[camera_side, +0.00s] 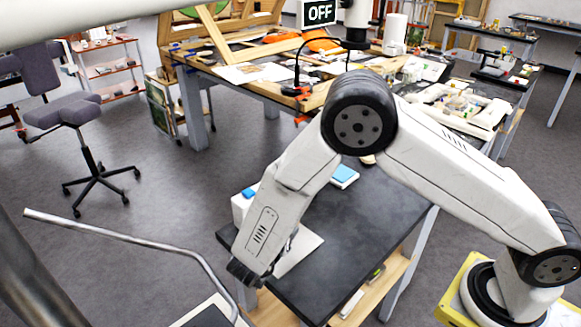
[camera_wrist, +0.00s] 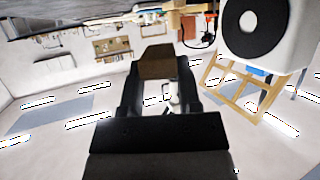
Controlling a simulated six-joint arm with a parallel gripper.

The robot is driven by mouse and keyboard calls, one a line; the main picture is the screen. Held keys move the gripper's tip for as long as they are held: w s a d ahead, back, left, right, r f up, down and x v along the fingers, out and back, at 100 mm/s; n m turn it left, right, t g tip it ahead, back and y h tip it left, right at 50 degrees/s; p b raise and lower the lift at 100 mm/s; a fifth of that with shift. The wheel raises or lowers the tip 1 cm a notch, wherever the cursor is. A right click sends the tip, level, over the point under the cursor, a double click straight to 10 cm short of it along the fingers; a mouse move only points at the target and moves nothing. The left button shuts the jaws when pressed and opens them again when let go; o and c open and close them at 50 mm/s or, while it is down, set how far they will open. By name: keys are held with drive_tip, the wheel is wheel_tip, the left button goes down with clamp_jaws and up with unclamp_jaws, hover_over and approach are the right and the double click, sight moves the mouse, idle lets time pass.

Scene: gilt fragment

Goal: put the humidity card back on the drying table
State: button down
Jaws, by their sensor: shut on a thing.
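In the wrist view my gripper (camera_wrist: 158,78) has its two dark fingers closed on a brown, block-like piece (camera_wrist: 158,60). I cannot tell if this piece is the humidity card. In the side view my gripper is hidden behind my wrist, low over the left end of a dark-topped table (camera_side: 345,245). I cannot tell for sure if this is the drying table. A white flat sheet (camera_side: 305,246) lies on it, partly behind my arm. A small blue-and-white item (camera_side: 343,174) lies toward its back edge. No humidity card can be clearly made out.
A white box (camera_side: 239,208) with a blue item on top stands at the table's left edge. A cluttered wooden workbench (camera_side: 235,75) stands behind. An office chair (camera_side: 75,115) is at left. A bent metal rod (camera_side: 130,238) crosses the near left. The dark table's middle is bare.

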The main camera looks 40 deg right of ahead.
drive_tip(key=shift+w+a+f, duration=0.15)
drive_tip(key=shift+w+f, duration=0.5)
drive_tip(key=shift+f, duration=0.1)
drive_tip(key=shift+f, duration=0.1)
drive_tip(key=shift+w+f, duration=0.55)
drive_tip(key=shift+f, duration=1.35)
drive_tip(key=shift+f, duration=0.15)
drive_tip(key=shift+c, duration=1.5)
unclamp_jaws()
drive_tip(key=shift+a, duration=0.15)
